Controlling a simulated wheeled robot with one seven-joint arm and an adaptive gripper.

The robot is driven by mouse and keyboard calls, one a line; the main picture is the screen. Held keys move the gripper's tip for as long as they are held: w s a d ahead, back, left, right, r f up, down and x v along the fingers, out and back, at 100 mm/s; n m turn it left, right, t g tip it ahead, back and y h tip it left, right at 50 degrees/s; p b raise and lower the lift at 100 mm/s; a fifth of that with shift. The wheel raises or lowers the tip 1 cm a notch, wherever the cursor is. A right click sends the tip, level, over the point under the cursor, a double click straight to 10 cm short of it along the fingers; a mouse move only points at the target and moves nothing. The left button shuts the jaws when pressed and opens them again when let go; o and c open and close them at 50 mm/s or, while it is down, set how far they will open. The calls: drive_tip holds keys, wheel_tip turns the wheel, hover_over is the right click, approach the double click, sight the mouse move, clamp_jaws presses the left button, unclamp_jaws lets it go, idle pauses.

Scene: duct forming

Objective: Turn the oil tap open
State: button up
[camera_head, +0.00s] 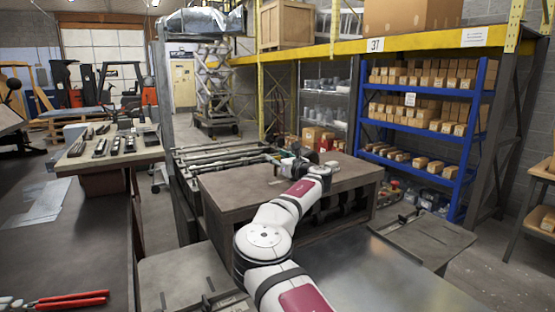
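My white and dark red arm reaches away from me over a brown workbench (232,190) in the middle of the view. My gripper (279,163) is small and dark at the far end of the arm, low over or at the bench top near its back edge. I cannot tell whether its fingers are open or shut, or whether they touch anything. I cannot make out the oil tap for certain. Small dark and light parts are crowded around the gripper, and my wrist hides part of that spot.
A metal rail frame (215,154) lies behind the bench. A blue shelf (468,140) with several small boxes stands at the right. Red-handled pliers (70,299) lie on the dark table (70,250) at the left. A small table (90,160) holds several dark tools.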

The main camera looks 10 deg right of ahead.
drive_tip(key=shift+o, duration=1.2)
drive_tip(key=v, duration=1.2)
